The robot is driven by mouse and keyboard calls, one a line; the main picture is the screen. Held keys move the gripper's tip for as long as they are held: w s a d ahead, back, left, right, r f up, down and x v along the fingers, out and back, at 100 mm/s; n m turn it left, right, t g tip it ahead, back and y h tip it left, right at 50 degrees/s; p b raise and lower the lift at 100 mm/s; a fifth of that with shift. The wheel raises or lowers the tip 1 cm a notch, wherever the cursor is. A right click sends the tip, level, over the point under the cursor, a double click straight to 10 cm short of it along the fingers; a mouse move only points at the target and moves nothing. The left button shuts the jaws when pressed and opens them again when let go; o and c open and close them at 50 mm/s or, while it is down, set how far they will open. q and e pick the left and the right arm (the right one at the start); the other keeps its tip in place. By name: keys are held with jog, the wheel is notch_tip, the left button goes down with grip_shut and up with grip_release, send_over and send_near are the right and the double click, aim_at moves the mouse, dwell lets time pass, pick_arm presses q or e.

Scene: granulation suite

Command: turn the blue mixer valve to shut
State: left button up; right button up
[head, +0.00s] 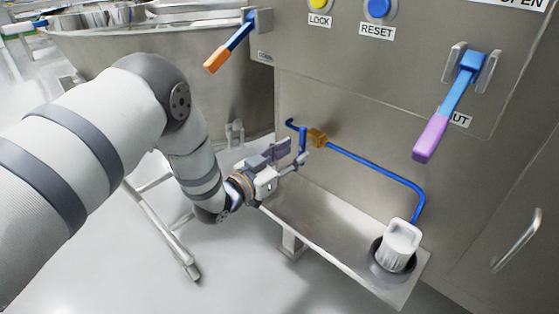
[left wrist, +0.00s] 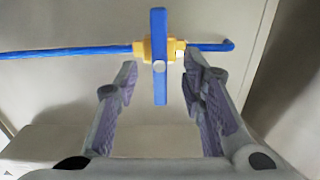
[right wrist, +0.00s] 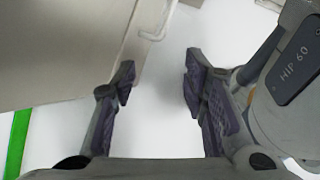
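The mixer valve has a brass body (head: 317,138) on a blue pipe (head: 375,168) and a flat blue handle (head: 303,139). In the left wrist view the handle (left wrist: 159,88) stands upright in the picture, crosswise to the pipe, in front of the brass body (left wrist: 144,48). My left gripper (head: 296,153) is open, close to the valve. Its fingers lie on either side of the handle's lower part in the left wrist view, with visible gaps; depth contact cannot be told. My right gripper (right wrist: 158,82) is open and empty, away from the valve.
A blue lever with orange grip (head: 229,47) and one with purple grip (head: 445,110) stick out from the steel cabinet. A white-capped container (head: 398,245) stands on the metal shelf (head: 330,228) below the pipe. A large steel vessel (head: 170,50) stands behind my left arm.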

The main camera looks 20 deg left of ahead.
pick_arm(q)
jog(key=v, duration=0.8)
jog(key=s+f+n+g+y+p, duration=0.25)
jog(key=s+f+g, duration=0.3)
jog(key=s, duration=0.35)
jog(key=s+f+n+g+y+p, duration=0.15)
jog(key=s+f+g+p, duration=0.35)
jog(key=s, duration=0.5)
jog(key=s+d+r+g+y+p, duration=0.1)
jog(key=s+g+p, duration=0.3)
jog(key=s, duration=2.6)
jog(key=r+g+y, duration=0.1)
jog(key=g, duration=0.4)
jog(key=shift+s+r+n, duration=0.3)
pick_arm(e)
jog(key=w+r+t, duration=0.3)
jog(key=w+r, duration=0.6)
jog(key=r, duration=0.3)
jog(key=shift+w+t, duration=0.35)
jog(key=shift+t, duration=0.05)
pick_arm(q)
jog(key=shift+w+d, duration=0.1)
